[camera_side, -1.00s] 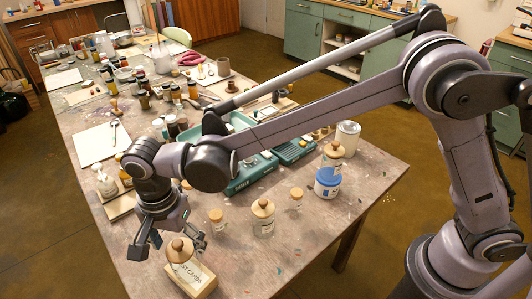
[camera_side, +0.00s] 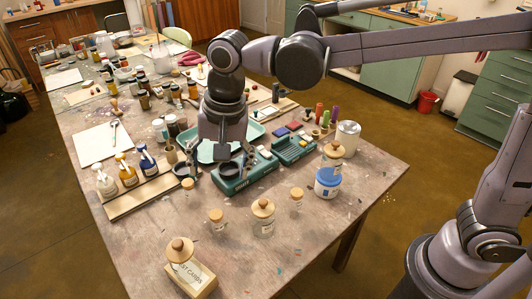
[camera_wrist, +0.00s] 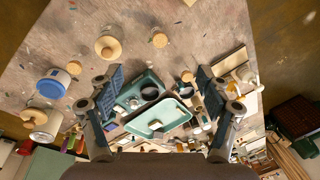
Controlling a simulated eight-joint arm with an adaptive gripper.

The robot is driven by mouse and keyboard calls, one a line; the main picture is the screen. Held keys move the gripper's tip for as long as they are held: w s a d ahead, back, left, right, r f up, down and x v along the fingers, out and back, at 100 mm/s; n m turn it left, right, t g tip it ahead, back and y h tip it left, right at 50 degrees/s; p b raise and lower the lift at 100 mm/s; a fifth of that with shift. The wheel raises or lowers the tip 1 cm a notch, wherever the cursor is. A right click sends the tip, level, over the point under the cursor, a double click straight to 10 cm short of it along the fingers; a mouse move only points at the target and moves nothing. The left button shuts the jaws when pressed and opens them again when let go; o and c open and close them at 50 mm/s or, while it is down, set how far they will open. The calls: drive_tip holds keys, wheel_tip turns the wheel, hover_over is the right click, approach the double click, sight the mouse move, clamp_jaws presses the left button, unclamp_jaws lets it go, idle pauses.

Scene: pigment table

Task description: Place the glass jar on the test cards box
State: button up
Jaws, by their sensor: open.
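A glass jar (camera_side: 180,250) with a round wooden knob lid sits upright on the test cards box (camera_side: 205,285) at the near edge of the table in the side view. The box is a small pale wooden box with a lettered card partly covered by the jar. My gripper (camera_side: 219,168) is open and empty, well behind the jar and box and apart from them, over the table by the green tray. In the wrist view its two fingers (camera_wrist: 165,92) are spread wide with nothing between them. I cannot make out the box in the wrist view.
Several cork-lidded jars, including a larger one (camera_side: 263,217), stand in front of my gripper. A wooden rack (camera_side: 140,195) with bottles is left, and a teal case (camera_side: 245,176) lies close by.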

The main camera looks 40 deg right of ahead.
drive_tip(key=s+d+f+n+t, duration=0.1)
drive_tip(key=s+d+n, duration=0.1)
drive_tip(key=d, duration=0.6)
drive_tip(key=s+d+f+n+t, duration=0.1)
drive_tip(key=s+d+n+t, duration=0.1)
drive_tip(key=s+d, duration=0.3)
drive_tip(key=s+d+f+n+t+h, duration=0.1)
drive_tip(key=s+d+n+t, duration=0.1)
drive_tip(key=d, duration=0.9)
drive_tip(key=shift+s+d+f+n, duration=0.2)
drive_tip(key=shift+s+f+n, duration=0.05)
drive_tip(key=shift+s+n, duration=0.45)
